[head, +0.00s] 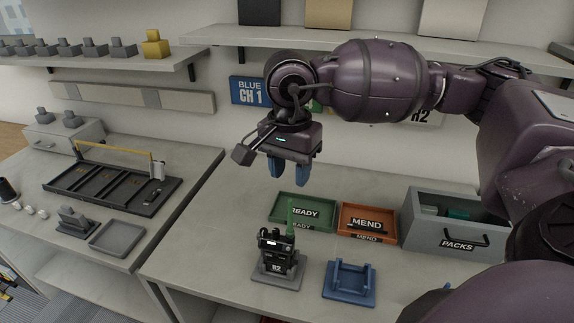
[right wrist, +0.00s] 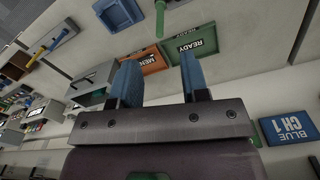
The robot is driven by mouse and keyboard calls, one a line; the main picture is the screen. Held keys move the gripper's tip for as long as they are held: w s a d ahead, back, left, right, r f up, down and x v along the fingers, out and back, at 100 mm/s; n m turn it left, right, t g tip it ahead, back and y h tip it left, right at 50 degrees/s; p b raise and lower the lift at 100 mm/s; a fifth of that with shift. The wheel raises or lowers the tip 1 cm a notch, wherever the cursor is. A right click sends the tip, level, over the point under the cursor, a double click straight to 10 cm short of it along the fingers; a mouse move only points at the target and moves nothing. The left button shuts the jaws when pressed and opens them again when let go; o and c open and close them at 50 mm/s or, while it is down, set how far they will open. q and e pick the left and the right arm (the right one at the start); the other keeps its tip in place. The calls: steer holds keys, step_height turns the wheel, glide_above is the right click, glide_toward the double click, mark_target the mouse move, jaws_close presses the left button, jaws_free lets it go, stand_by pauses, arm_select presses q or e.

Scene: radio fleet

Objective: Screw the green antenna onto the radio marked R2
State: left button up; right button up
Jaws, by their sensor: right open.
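The black radio marked R2 (head: 276,250) stands upright in a grey cradle (head: 277,277) near the front of the right-hand table. The green antenna (head: 290,219) stands upright at the right of the radio's top; I cannot tell how far its threads are engaged. The antenna (right wrist: 160,18) also shows at the top of the right wrist view, beyond the fingertips. My right gripper (head: 288,182) has blue fingers, open and empty, pointing down above the antenna and apart from it. It also shows in the right wrist view (right wrist: 158,58). My left gripper is not in view.
A green READY tray (head: 319,228) and an orange MEND tray (head: 366,236) lie behind the radio. A grey PACKS box (head: 443,246) stands at right. An empty blue cradle (head: 349,293) is right of the radio. A shelf (head: 330,38) runs along the wall.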

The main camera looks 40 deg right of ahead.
glide_above(291, 230)
steer(key=f, duration=1)
steer(key=shift+w+d+f, duration=0.15)
steer(key=shift+w, duration=0.15)
steer(key=shift+c, duration=0.2)
jaws_close()
